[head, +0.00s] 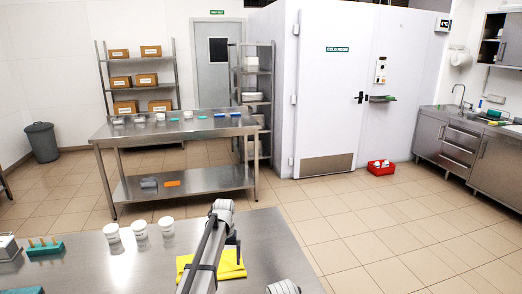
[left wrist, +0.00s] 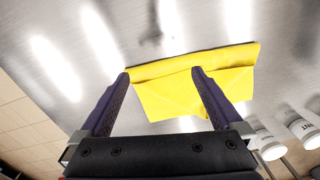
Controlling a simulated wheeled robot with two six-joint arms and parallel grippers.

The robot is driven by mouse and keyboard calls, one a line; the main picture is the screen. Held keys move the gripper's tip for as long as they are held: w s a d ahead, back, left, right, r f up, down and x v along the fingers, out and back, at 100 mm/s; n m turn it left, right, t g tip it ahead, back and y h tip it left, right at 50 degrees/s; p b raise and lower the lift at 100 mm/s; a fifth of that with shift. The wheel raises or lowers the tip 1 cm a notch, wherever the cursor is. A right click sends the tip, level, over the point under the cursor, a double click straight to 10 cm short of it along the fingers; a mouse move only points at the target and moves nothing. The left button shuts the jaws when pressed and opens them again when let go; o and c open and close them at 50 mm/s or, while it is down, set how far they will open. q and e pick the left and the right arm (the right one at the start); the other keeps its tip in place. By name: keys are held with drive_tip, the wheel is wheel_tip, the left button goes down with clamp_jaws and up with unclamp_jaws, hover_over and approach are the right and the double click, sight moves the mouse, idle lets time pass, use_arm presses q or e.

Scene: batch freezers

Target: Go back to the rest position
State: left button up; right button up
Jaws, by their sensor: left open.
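My left arm reaches in over the near steel table (head: 85,268) in the head view. My left gripper (left wrist: 160,75) is open in the left wrist view, its two dark fingers spread apart. A folded yellow cloth (head: 231,265) lies on the table by the left arm. In the left wrist view the yellow cloth (left wrist: 190,85) shows beyond and between the fingertips. I cannot tell whether the fingers touch it. The gripper's fingers are hidden behind the arm in the head view. My right gripper is not in view.
Several white tubs stand on the near table, one (head: 140,229) left of the arm. A green rack (head: 45,248) sits at the table's left. A steel island (head: 180,128) stands behind. A red crate (head: 380,168) sits on the floor by the cold room door (head: 332,95). Floor at right is clear.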

use_arm(q)
drive_tip(key=s+d+m, duration=0.1)
drive_tip(key=s+d, duration=0.2)
drive_tip(key=s, duration=0.8)
drive_tip(key=s+d+m, duration=0.2)
drive_tip(key=s, duration=0.9)
drive_tip(key=s+d+m, duration=0.1)
drive_tip(key=s+d, duration=0.2)
drive_tip(key=s, duration=0.8)
drive_tip(key=shift+d+m+y, duration=0.3)
drive_tip(key=shift+y, duration=0.1)
drive_tip(key=shift+r, duration=0.1)
